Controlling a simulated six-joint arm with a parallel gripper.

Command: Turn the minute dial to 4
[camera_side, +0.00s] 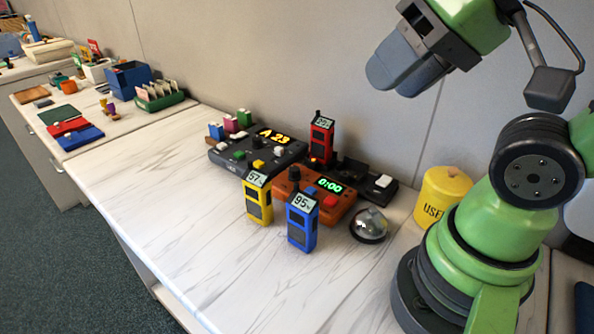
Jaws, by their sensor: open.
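An orange timer box (338,207) sits on the marble-patterned counter, with a green display (330,187) reading 0:00. A black knob (294,174) stands at its left end, partly crowded by the radios in front; I cannot read any marks or tell whether it is the minute dial. A blue button (310,191) and a red button (330,201) are on its top. My gripper (392,78) is open and empty, high above the counter and up to the right of the timer, touching nothing.
Yellow (257,199) and blue (302,222) radios stand close in front of the timer, a red radio (321,140) behind. The counter's front left (170,200) is clear.

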